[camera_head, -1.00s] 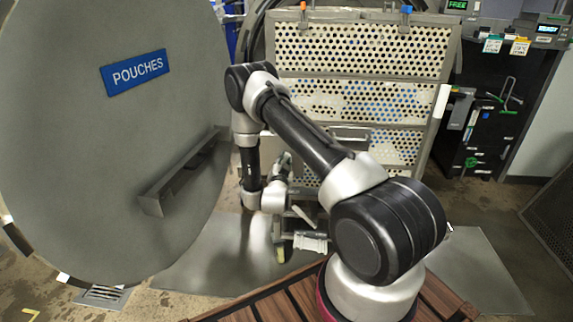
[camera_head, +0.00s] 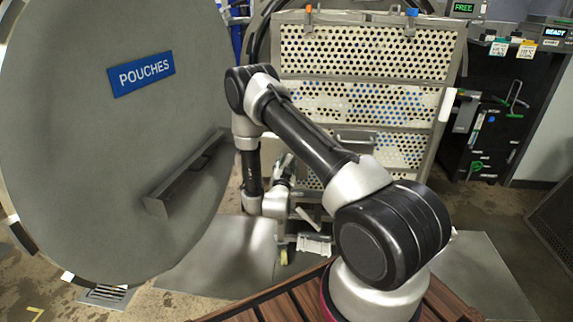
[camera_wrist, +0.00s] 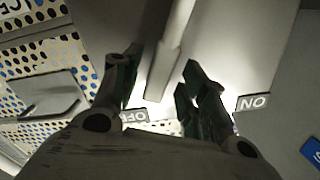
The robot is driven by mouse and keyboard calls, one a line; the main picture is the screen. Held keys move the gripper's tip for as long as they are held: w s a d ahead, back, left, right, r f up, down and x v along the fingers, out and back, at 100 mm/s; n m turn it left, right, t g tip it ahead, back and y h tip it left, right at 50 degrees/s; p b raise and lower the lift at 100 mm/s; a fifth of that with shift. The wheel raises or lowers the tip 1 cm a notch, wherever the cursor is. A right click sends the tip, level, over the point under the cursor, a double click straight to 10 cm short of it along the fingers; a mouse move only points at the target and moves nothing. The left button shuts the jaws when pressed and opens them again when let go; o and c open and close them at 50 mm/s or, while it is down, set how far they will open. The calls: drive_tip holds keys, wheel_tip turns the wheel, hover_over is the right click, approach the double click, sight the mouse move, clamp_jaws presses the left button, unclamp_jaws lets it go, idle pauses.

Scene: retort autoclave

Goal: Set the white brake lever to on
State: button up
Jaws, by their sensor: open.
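The white brake lever (camera_wrist: 173,45) runs down from the top of the wrist view, its end between my fingers. My gripper (camera_wrist: 160,62) is open around it, with a gap visible on both sides; I cannot tell its exact depth. An upside-down OFF label (camera_wrist: 134,116) shows below the lever's end, partly behind my left finger. An upside-down ON label (camera_wrist: 253,102) lies right of my right finger. The lever's end is nearer the OFF label. In the head view, a small pale bar, likely the lever (camera_head: 308,219), shows beside my wrist; my arm partly hides the gripper.
The large round door marked POUCHES (camera_head: 95,190) stands open at the left, its handle bar (camera_head: 185,178) sticking out towards my arm. A perforated crate stack (camera_head: 365,65) stands behind my arm. A dark control cabinet (camera_head: 500,120) is at the right. Floor plates lie below.

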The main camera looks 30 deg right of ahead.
drive_tip(key=v, duration=1)
drive_tip(key=shift+s, duration=0.2)
drive_tip(key=shift+a, duration=0.15)
